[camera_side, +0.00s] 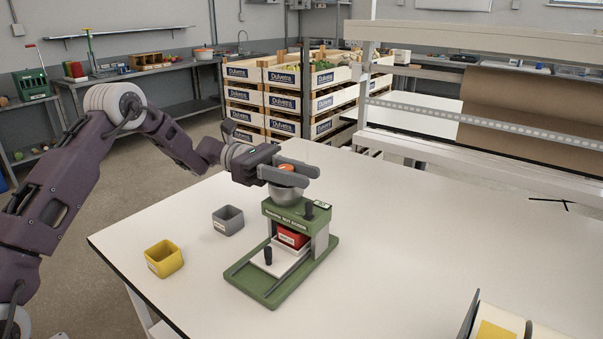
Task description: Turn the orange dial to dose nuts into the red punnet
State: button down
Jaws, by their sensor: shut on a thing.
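A green nut doser (284,211) stands upright on the white table. Its grey bowl (285,195) sits on top, and the orange dial (286,167) shows above it between my fingers. My gripper (293,174) is level over the bowl and shut on the orange dial. The fingers hide much of the dial, so its angle cannot be told. The red punnet (291,238) is inside the doser's frame, under the top, on a white sliding plate (280,260). Whether nuts lie in the punnet cannot be seen.
A grey punnet (228,220) and a yellow punnet (164,259) stand left of the doser. A white shelf frame (480,120) rises along the back right. A roll (500,325) lies at the front right. The table right of the doser is clear.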

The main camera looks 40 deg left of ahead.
jog(key=m+g, duration=0.2)
jog(key=g, duration=0.1)
jog(key=s+m+g, duration=0.1)
jog(key=m+g, duration=0.1)
jog(key=g, duration=0.2)
jog(key=shift+s+a+m+y, duration=0.1)
jog(key=shift+s+m+y, duration=0.1)
jog(key=shift+m+y, duration=0.15)
jog(key=shift+g, duration=0.3)
jog(key=c, duration=1.1)
grip_release()
notch_tip(320, 180, up, 10)
